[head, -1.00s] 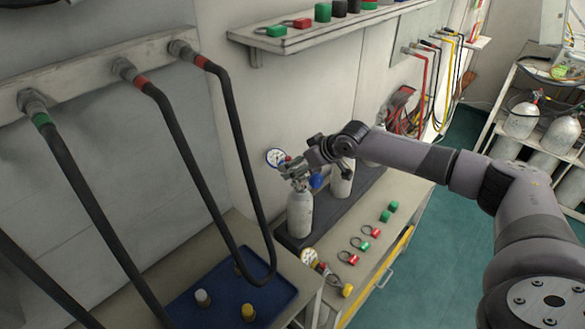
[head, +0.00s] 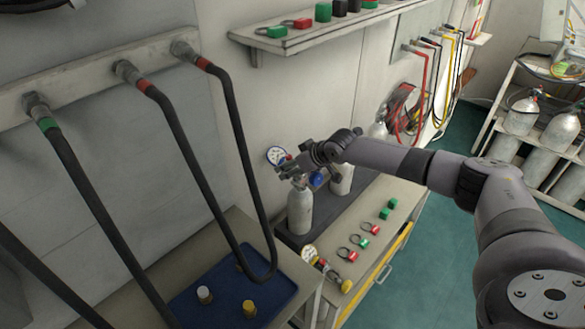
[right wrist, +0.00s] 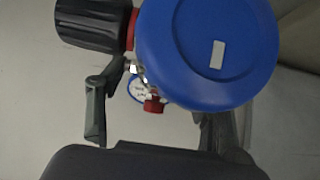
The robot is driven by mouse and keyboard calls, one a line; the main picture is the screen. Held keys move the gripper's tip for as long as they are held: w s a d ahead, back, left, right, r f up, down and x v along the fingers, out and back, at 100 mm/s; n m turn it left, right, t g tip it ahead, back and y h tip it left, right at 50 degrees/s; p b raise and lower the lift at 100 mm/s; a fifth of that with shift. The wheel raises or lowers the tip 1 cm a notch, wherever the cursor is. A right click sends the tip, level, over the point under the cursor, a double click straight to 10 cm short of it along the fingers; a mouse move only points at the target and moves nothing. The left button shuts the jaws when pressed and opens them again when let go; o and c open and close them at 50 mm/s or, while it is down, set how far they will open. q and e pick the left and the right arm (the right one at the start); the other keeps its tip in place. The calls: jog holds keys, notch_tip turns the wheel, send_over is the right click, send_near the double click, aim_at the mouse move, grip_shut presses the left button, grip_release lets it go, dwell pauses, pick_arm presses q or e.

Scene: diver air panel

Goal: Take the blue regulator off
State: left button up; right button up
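The blue regulator (head: 317,179) sits at the top of a grey cylinder (head: 300,213) standing on the dark strip at the wall. Its round gauge (head: 275,156) shows left of my gripper. My right gripper (head: 292,170) is at the regulator, over the cylinder's top, and hides much of it. In the right wrist view the regulator's big blue cap (right wrist: 207,50) fills the upper middle, with a black knob at its left. The right gripper (right wrist: 160,115) has its fingers apart, one on each side; the cap partly covers the right finger. My left gripper is not in view.
Another cylinder (head: 342,181) stands close behind. A yellow regulator (head: 327,272) and red and green tagged rings lie on the bench edge. Black hoses (head: 235,150) hang at the left above a blue tray (head: 220,304). A shelf (head: 300,41) runs above.

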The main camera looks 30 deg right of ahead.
jog(key=c, duration=1.1)
jog(key=shift+r, duration=0.15)
jog(key=shift+c, duration=0.3)
jog(key=shift+w+r, duration=0.1)
jog(key=shift+r, duration=0.35)
notch_tip(320, 180, up, 6)
jog(key=shift+r+b, duration=0.1)
jog(key=shift+b, duration=0.95)
jog(key=s+d+b, duration=0.2)
jog(key=s, duration=0.6)
jog(key=s+d+b, duration=0.2)
jog(key=s+d, duration=0.1)
jog(key=s, duration=0.6)
jog(key=shift+s+d+b, duration=0.15)
jog(key=shift+d+b, duration=0.05)
jog(key=shift+b, duration=0.2)
